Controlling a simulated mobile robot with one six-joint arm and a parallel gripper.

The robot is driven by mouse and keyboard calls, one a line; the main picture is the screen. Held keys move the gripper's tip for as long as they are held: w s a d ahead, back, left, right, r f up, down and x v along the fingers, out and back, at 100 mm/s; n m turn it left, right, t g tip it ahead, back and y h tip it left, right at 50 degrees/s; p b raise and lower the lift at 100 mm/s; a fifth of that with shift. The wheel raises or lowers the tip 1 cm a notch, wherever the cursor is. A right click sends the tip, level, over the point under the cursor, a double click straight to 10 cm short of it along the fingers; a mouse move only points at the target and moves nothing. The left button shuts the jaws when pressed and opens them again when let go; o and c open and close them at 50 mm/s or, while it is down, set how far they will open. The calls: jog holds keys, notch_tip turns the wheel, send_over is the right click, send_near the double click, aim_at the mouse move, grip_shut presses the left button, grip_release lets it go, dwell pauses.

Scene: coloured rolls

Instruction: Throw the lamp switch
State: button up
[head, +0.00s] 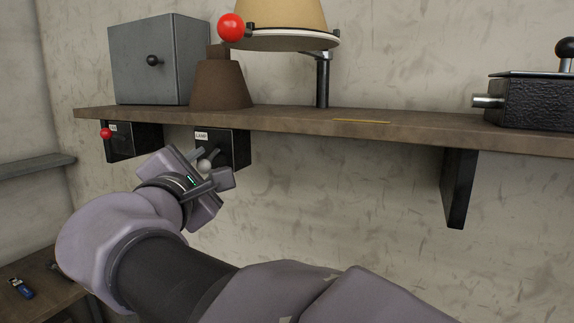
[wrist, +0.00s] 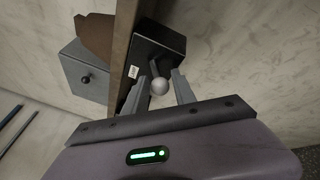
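The lamp switch is a black box (head: 234,150) labelled LAMP under the shelf, with a grey lever ending in a pale grey ball (head: 204,166). In the wrist view the box (wrist: 163,45) is above centre and the ball (wrist: 160,87) sits between my two fingers. My gripper (head: 209,168) is at the switch, its fingers apart on either side of the ball. In the wrist view gaps show between the ball and the fingers of my gripper (wrist: 163,84), so it does not look clamped. My gripper hides part of the box's lower left in the head view.
A second black box (head: 140,142) with a red knob (head: 106,133) hangs further left under the shelf (head: 290,122). On the shelf stand a grey cabinet (head: 140,80), a brown tapered object (head: 222,85), a lamp (head: 290,15) and a dark metal box (head: 530,100). A black bracket (head: 459,190) is at right.

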grip_shut()
jog(key=shift+r, duration=0.1)
